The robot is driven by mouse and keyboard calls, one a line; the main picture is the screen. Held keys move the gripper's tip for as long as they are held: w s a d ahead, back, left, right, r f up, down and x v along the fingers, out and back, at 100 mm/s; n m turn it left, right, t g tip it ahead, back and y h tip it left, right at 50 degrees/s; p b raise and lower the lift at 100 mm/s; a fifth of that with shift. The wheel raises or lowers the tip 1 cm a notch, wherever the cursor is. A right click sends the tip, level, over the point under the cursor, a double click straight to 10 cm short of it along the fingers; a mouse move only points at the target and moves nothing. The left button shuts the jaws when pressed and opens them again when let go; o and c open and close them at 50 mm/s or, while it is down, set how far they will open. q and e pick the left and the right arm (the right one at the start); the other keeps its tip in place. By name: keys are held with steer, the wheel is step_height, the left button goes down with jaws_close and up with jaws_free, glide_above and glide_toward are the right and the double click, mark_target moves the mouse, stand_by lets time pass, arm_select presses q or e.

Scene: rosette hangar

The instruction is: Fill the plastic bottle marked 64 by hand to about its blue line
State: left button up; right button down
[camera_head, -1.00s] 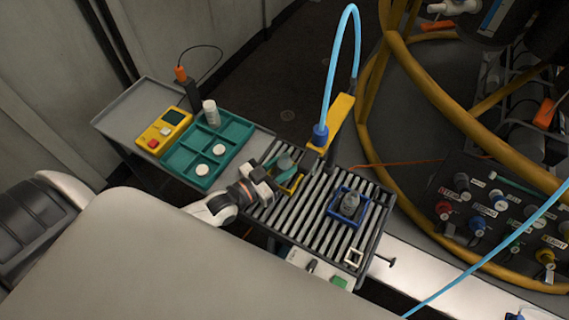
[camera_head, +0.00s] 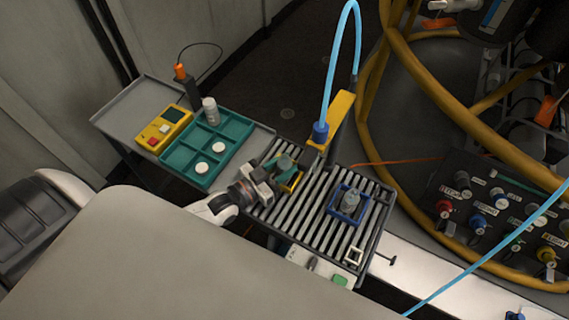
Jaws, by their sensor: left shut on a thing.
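My left gripper (camera_head: 274,182) is over the left part of the slatted roller top (camera_head: 316,222). It is shut on a small greenish bottle (camera_head: 285,163) at a yellow holder (camera_head: 293,181); the fingers and the holder hide much of it. Another small grey bottle (camera_head: 350,200) stands in a blue square holder (camera_head: 335,207) to the right. No number or blue line is readable on either bottle. A blue hose (camera_head: 327,88) ends in a dark blue nozzle (camera_head: 320,133) on a yellow post (camera_head: 339,112), just above and right of the greenish bottle. My right gripper is not in view.
A yellow ring rail (camera_head: 370,110) curves on the right.

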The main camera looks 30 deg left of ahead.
mark_target(284, 157)
arm_select(q)
steer(key=shift+f, duration=0.25)
steer(key=o, duration=1.6)
steer(key=shift+r+p, duration=2.9)
steer(key=shift+r, duration=0.2)
